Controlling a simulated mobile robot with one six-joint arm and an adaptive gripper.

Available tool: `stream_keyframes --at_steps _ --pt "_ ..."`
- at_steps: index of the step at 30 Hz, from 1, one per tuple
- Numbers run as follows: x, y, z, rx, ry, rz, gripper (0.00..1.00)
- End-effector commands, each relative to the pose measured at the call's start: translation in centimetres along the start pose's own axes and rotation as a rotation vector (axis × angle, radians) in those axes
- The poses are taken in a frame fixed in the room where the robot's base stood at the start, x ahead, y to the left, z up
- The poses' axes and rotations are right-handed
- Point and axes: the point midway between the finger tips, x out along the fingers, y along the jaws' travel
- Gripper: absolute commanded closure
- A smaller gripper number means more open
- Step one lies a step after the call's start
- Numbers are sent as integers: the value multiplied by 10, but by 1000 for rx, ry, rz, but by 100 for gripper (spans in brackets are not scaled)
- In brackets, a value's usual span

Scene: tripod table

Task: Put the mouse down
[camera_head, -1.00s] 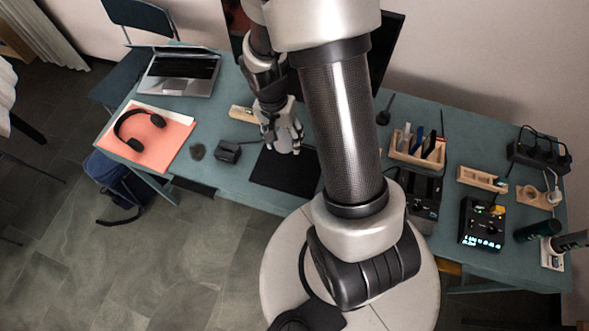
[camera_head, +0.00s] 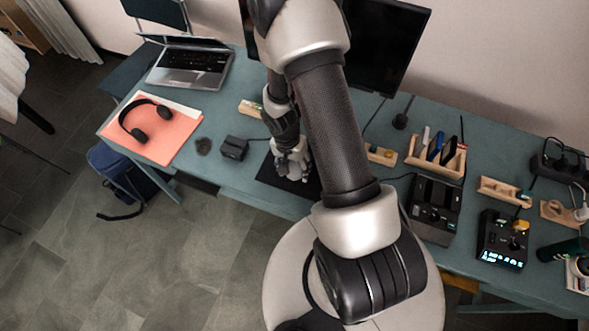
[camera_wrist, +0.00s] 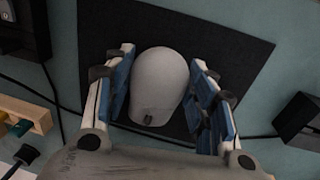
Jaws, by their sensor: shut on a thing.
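A pale grey rounded mouse (camera_wrist: 158,88) sits between the blue-padded fingers of my gripper (camera_wrist: 163,72) in the wrist view. The fingers are shut on its two sides. The black mouse pad (camera_wrist: 235,50) lies below it. In the head view my gripper (camera_head: 293,165) is over the mouse pad (camera_head: 304,188) on the table. The mouse is mostly hidden by the fingers there. I cannot tell whether its underside touches the pad.
The blue-green table (camera_head: 225,176) carries a small black box (camera_head: 234,148) left of the pad, headphones (camera_head: 140,130) on an orange folder, and a laptop (camera_head: 192,65). A black device (camera_head: 434,208) and wooden organizer (camera_head: 437,158) stand right. Cables run near the pad.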

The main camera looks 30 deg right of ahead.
Motion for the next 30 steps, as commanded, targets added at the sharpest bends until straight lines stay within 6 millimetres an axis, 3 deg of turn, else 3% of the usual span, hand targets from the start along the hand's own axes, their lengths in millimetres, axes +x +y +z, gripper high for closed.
stream_keyframes --at_steps 13,14,15,22,30 --pt "7 -1 0 0 1 -1 74" --pt "6 -1 0 0 1 0 47" --pt "6 -1 0 0 1 0 45" --pt "6 -1 0 0 0 0 29" --pt "6 -1 0 0 0 0 29"
